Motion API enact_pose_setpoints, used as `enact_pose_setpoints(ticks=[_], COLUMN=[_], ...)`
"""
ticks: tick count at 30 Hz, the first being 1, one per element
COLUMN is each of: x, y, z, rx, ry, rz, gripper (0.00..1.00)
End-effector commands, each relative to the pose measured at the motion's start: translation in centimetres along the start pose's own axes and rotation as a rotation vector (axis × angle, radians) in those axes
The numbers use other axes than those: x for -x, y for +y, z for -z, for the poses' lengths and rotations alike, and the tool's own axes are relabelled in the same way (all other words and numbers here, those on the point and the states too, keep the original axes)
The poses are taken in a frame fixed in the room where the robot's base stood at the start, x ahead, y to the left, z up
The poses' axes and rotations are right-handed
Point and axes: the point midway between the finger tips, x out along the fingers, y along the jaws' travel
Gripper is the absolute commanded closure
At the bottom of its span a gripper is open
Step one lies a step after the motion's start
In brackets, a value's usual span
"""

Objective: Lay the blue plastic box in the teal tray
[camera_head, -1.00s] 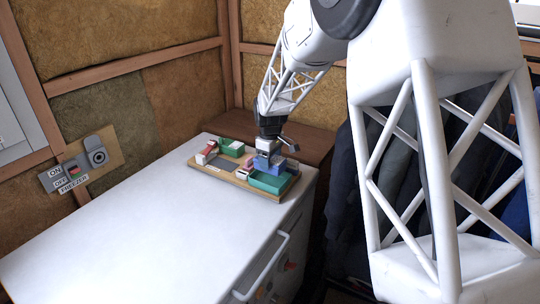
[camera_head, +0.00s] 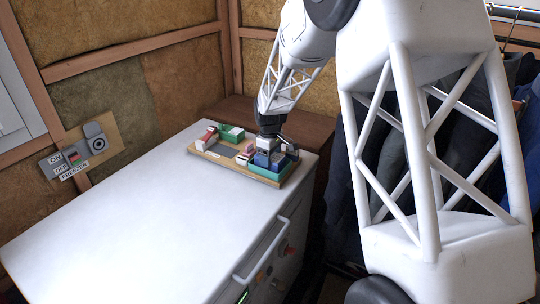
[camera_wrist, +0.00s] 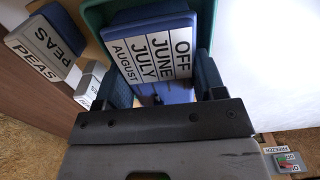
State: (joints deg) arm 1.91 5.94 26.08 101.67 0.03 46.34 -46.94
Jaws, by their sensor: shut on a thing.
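The blue plastic box (camera_wrist: 178,88) is between my gripper's fingers (camera_wrist: 163,88), with a white label reading OFF, JUNE, JULY, AUGUST facing the wrist camera. It also shows as a small blue shape in the head view (camera_head: 263,160). My gripper (camera_head: 268,151) points down, shut on the box. The teal tray (camera_head: 262,175) is at the near right end of the wooden board, and its rim (camera_wrist: 93,16) shows around the box in the wrist view. The box is low, over or within the tray; I cannot tell whether it touches the tray floor.
The wooden board (camera_head: 222,161) sits on the white freezer top (camera_head: 150,200) near its far right edge. A green container (camera_head: 231,132), a red and white item (camera_head: 207,138) and pink items (camera_head: 245,154) share it. A PEAS box (camera_wrist: 42,45) is left of the tray. The freezer top is otherwise clear.

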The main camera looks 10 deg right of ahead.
Motion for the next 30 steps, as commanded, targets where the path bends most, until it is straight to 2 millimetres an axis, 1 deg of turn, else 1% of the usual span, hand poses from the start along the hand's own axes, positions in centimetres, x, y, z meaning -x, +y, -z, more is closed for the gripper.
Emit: enact_pose_setpoints(ticks=[11,12,17,18,26,30], x=[0.04,0.04,0.03,0.03,0.0,0.31], y=[0.01,0.01,0.01,0.01,-0.01,0.01], z=[0.01,0.01,0.01,0.01,-0.01,0.01], rx=[0.0,0.0,0.0,0.0,0.0,0.0], ry=[0.0,0.0,0.0,0.0,0.0,0.0], rz=[0.0,0.0,0.0,0.0,0.0,0.0], gripper=[0.68,0.33,0.09,0.07,0.07,0.07])
